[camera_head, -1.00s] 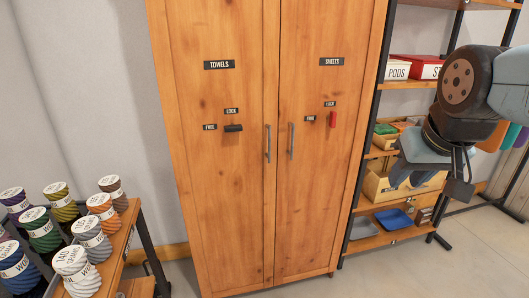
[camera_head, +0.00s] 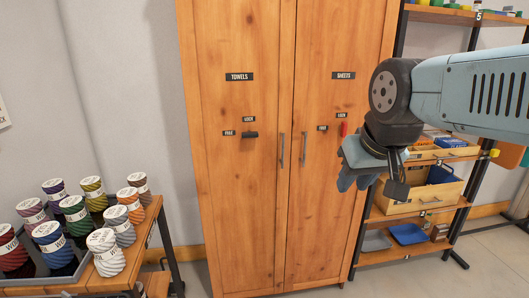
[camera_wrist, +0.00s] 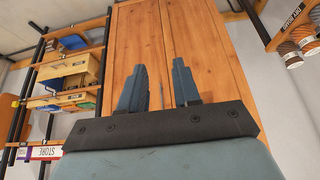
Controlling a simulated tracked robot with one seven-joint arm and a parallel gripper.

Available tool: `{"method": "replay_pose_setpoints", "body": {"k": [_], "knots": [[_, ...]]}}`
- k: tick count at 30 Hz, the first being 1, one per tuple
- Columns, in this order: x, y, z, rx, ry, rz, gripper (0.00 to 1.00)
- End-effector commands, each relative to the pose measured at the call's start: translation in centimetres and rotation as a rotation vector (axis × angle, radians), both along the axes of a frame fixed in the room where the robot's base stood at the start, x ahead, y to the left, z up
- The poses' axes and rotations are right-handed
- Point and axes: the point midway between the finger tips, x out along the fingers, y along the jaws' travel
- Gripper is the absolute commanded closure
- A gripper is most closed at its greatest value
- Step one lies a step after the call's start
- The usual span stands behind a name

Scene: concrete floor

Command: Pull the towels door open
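The towels door (camera_head: 235,185) is the left door of a tall wooden cabinet and is closed. A dark label (camera_head: 239,76) reads TOWELS. Its black latch (camera_head: 250,135) lies level beside the FREE label. Its upright bar handle (camera_head: 282,150) is near the middle seam. The sheets door (camera_head: 335,200) is also closed, with its own handle (camera_head: 304,149) and an upright red latch (camera_head: 344,129). My gripper (camera_head: 352,178) is in front of the sheets door's right side, apart from the handles. In the wrist view its fingers (camera_wrist: 159,88) are apart and empty, facing the cabinet.
A rack of yarn spools (camera_head: 90,225) stands at the left front. Open shelves (camera_head: 445,155) with wooden bins and a blue tray (camera_head: 409,234) stand to the cabinet's right. Concrete floor (camera_head: 400,275) shows at the lower right.

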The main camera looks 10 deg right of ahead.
Motion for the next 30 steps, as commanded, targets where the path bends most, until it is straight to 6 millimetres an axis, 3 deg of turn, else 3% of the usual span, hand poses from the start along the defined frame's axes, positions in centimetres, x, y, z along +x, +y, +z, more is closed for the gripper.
{"method": "replay_pose_setpoints", "body": {"k": [12, 16, 18, 30], "knots": [[0.1, 0.0, 0.0, -0.001, -0.001, 0.0, 0.68], [1.6, -0.2, -0.2, -0.009, -0.023, -0.005, 0.68], [3.3, 0.6, -0.4, -0.02, -0.052, -0.006, 0.68], [17.6, -1.4, -3.0, -0.093, -0.333, 0.011, 0.68]]}}
